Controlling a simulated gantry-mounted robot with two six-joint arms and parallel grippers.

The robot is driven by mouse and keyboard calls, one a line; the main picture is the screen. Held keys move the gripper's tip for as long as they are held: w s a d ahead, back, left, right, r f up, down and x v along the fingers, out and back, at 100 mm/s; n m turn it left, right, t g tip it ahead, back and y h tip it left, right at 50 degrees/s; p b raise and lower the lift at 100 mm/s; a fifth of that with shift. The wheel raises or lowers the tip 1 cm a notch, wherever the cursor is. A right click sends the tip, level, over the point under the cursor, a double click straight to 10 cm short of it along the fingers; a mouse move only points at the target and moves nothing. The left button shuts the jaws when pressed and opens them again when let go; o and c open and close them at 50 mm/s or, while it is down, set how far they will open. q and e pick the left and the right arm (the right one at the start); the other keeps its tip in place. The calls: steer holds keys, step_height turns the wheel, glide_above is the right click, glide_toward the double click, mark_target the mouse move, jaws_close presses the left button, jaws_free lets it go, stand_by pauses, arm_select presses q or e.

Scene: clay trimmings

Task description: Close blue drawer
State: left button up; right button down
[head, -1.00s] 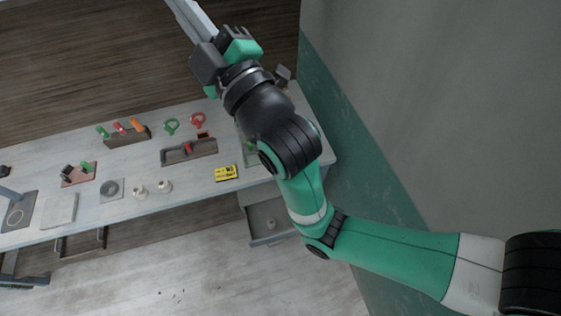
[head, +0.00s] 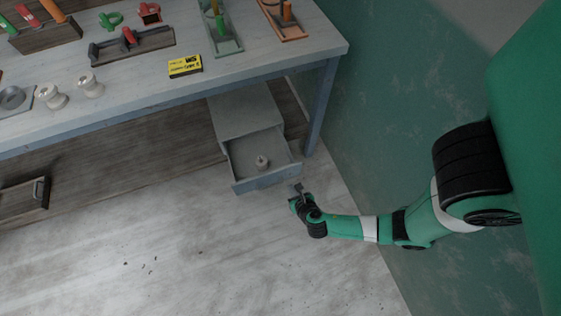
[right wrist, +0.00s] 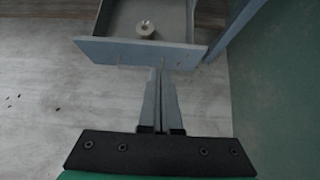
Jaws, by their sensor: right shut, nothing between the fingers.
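The blue drawer (head: 264,178) is pulled out of a grey cabinet (head: 243,112) under the workbench. A small pale spool-like object (head: 262,162) stands inside it. In the right wrist view the drawer's blue front (right wrist: 140,52) lies straight ahead of my right gripper (right wrist: 160,72). The right gripper, seen in the head view (head: 297,189), is just in front of the drawer face near its right end. Its fingers are shut and empty. I cannot tell whether the tips touch the drawer front. My left gripper is not in view.
The workbench (head: 140,98) above holds trays, tools, two white spools and a yellow box (head: 185,66). A blue table leg (head: 323,105) stands right of the drawer, near the green wall (head: 380,120). The floor (head: 190,250) in front is mostly clear.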

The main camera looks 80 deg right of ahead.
step_height(320, 180, down, 4)
steer(key=s+b, duration=0.1)
steer(key=s, duration=0.1)
steer(key=b, duration=0.8)
glide_toward(282, 171)
steer(key=x, duration=0.5)
steer(key=shift+f, duration=0.25)
steer(key=shift+w+d+r, duration=0.1)
steer(key=shift+w+d, duration=0.1)
steer(key=shift+d, duration=0.1)
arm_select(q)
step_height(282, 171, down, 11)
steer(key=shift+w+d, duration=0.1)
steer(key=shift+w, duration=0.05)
